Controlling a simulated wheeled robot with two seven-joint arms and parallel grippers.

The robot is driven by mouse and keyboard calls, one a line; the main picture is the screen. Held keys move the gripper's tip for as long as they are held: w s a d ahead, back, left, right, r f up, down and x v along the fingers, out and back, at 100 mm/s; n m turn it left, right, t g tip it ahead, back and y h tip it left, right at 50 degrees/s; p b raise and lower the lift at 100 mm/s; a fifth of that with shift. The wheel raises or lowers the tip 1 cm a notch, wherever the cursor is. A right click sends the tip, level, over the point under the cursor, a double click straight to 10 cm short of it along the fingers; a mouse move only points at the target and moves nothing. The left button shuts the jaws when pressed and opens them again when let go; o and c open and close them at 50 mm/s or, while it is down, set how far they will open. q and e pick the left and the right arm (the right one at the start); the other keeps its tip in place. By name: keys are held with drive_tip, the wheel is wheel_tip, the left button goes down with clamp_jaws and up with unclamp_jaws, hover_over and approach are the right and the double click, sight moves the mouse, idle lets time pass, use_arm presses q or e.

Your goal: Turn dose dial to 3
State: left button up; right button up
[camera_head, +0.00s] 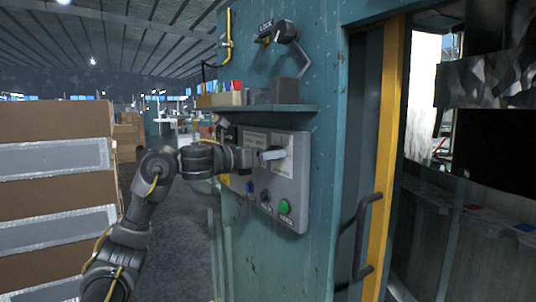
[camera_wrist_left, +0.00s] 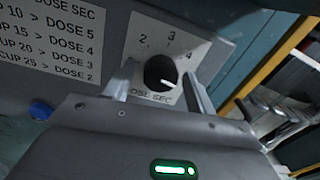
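The dose dial (camera_wrist_left: 158,72) is a round black knob with a white pointer line, on a white label (camera_wrist_left: 190,45) marked 2, 3 and 4 with "DOSE SEC" below. The pointer points to the lower right, past the 4, not at the 3. Any number there is hidden by a finger. My left gripper (camera_wrist_left: 160,70) is open, with one finger on each side of the knob. I cannot tell whether the fingers touch it. My right gripper is not in view.
A green button (camera_head: 285,206) and a blue button (camera_head: 249,187) sit below on the panel. A shelf (camera_head: 290,108) with small blocks juts out above it. A door handle (camera_head: 368,235) stands to the right. Stacked boxes (camera_head: 55,155) are at the left. A text chart (camera_wrist_left: 55,40) is beside the dial.

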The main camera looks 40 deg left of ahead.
use_arm(q)
drive_tip(key=c, duration=0.8)
drive_tip(key=shift+c, duration=0.2)
drive_tip(key=shift+n, duration=0.4)
drive_tip(key=n+p, duration=0.4)
drive_tip(key=n, duration=1.5)
drive_tip(key=shift+d+p, duration=0.1)
drive_tip(key=shift+p, duration=0.2)
drive_tip(key=shift+n+y, duration=0.3)
